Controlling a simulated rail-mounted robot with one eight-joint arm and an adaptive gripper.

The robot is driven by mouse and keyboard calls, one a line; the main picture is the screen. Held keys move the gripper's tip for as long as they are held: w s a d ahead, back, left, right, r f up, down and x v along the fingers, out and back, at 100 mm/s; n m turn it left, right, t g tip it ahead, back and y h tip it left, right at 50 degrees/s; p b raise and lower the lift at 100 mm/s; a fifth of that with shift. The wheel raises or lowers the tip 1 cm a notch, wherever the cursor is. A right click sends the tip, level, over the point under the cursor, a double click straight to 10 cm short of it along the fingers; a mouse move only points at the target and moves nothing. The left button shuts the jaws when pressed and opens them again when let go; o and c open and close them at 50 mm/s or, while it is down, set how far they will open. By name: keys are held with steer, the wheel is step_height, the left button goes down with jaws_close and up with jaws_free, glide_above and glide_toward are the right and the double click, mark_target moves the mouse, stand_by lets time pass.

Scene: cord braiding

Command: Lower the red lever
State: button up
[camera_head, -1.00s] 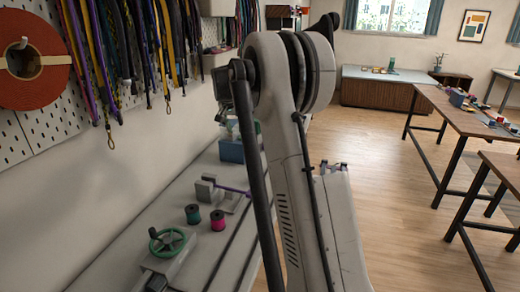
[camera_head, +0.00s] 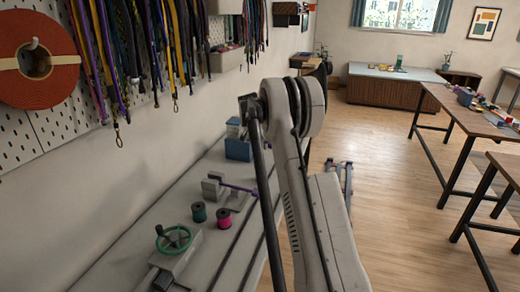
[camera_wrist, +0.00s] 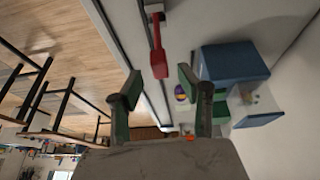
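The red lever (camera_wrist: 157,52) shows in the wrist view, a flat red handle on a grey mount at the edge of the pale bench. Its wide end points toward my gripper (camera_wrist: 159,79). My gripper is open, with its two green-padded fingers apart and nothing between them. The lever's end appears just beyond the fingertips, close to the gap between them; contact is not visible. In the head view my arm reaches over the bench and hides my gripper, and I cannot make out the lever there.
A blue box (camera_wrist: 235,62) stands beside the right finger in the wrist view. Open floor (camera_head: 400,200) lies to the right.

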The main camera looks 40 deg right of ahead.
mark_target(260, 148)
steer(key=shift+x, duration=1.75)
steer(key=shift+c, duration=0.5)
jaws_close()
